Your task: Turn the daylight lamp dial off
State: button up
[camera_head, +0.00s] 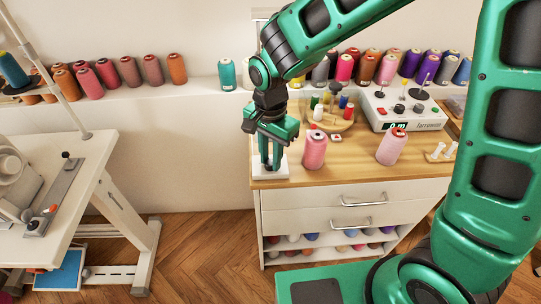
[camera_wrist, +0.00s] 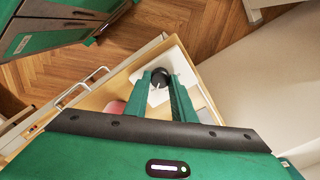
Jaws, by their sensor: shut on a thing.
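The dial is a round black knob (camera_wrist: 160,77) on a white box (camera_wrist: 188,68), seen in the wrist view. The white box (camera_head: 262,173) also shows in the head view, at the left end of the wooden cabinet top. My gripper (camera_head: 271,163) points straight down over this box, and its fingers hide the knob in the head view. In the wrist view my gripper (camera_wrist: 160,82) has its fingertips on either side of the knob and is shut on it. The dial's marking and its turn angle cannot be read.
On the cabinet top (camera_head: 350,168) stand pink thread cones (camera_head: 315,150), a round thread stand (camera_head: 335,122) and a white control box (camera_head: 405,110). A shelf of spools (camera_head: 131,71) runs behind. A white table (camera_head: 85,170) is at left. Open floor (camera_head: 195,255) lies between.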

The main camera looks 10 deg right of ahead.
jog(key=n, duration=0.6)
jog(key=shift+w+a, duration=0.1)
jog(key=n, duration=1)
jog(key=shift+n, duration=0.4)
jog(key=n, duration=0.4)
jog(key=shift+r+n, duration=0.1)
jog(key=shift+n, duration=0.3)
